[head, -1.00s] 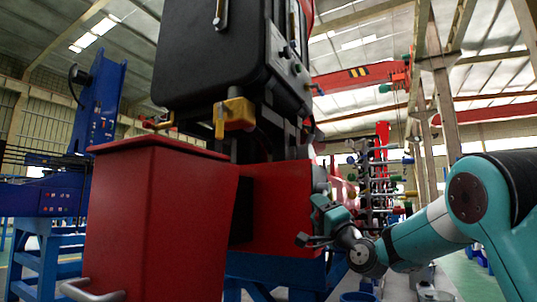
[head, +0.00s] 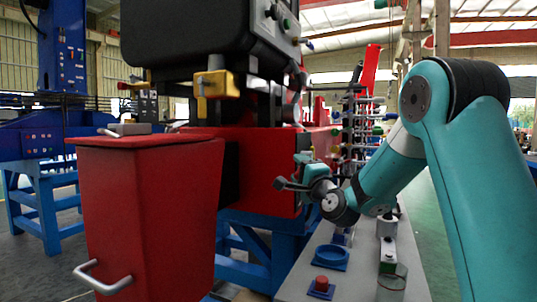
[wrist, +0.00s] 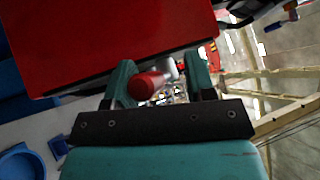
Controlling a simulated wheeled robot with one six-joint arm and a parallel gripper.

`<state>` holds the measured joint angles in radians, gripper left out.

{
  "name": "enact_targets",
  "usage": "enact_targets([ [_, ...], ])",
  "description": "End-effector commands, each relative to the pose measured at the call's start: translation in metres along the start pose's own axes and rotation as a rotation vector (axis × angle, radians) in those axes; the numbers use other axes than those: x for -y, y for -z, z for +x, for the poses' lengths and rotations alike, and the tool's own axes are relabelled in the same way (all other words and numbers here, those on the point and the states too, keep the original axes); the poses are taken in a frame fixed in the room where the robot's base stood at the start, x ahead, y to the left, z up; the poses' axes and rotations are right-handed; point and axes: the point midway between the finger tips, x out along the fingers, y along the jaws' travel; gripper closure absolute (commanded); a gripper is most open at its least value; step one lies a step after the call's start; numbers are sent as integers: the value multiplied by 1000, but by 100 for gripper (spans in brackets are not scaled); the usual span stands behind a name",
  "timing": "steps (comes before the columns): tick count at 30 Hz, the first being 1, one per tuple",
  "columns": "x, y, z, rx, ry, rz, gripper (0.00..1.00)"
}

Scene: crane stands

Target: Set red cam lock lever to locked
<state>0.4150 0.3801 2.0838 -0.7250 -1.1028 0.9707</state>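A red rounded handle (wrist: 148,85) with a pale stem shows between my gripper's fingers in the wrist view. It looks like the red cam lock lever, but I cannot tell its setting. In the head view my gripper (head: 304,168) is beside the right end of the red machine body (head: 272,165). The handle cannot be made out there.
A grey bench (head: 335,268) below my arm carries a blue ring (head: 331,257) and a red button on a blue base (head: 321,285). A red bin (head: 150,215) stands at the left front. A yellow block (head: 216,84) hangs under the black cabinet (head: 205,30). A rack with coloured knobs (head: 360,115) stands behind.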

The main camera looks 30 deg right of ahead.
Motion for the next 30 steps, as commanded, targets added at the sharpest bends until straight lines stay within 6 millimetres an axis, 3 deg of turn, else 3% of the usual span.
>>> enact_targets([
  [1, 11, 0, 3, -3, -13, 14, 52],
  [22, 27, -2, 6, -45, -163, 163, 52],
  [24, 19, -1, -9, -47, -160, 161, 52],
  [30, 23, -2, -41, -48, -158, 160, 52],
])
